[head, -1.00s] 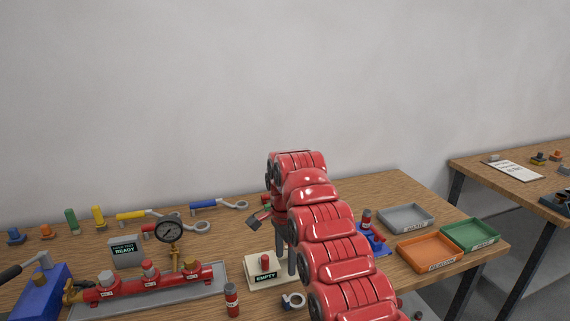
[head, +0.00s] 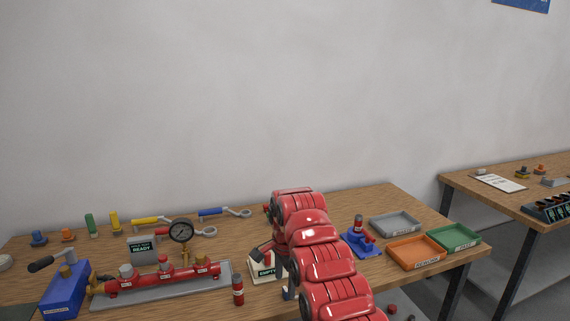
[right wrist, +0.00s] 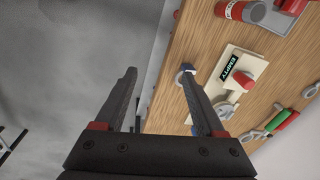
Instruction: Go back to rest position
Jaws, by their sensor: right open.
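My right arm (head: 322,262) reaches over the bench from the lower right in the head view. Its gripper (head: 288,288) points down beside the cream EMPTY plate (head: 262,269), which is partly hidden by the arm. In the right wrist view, the gripper (right wrist: 158,75) is open with nothing between its fingers. There the EMPTY plate (right wrist: 229,88) with a red-topped part (right wrist: 241,81) lies to the right, and the finger gap lies over the floor beside the bench edge. My left gripper is not in view.
A red manifold (head: 160,276) on a grey tray, a gauge (head: 181,231) and a blue pump (head: 66,290) stand at left. A small red cylinder (head: 238,291) stands near the front. Grey (head: 395,213), orange (head: 392,257) and green (head: 476,233) trays are at right.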

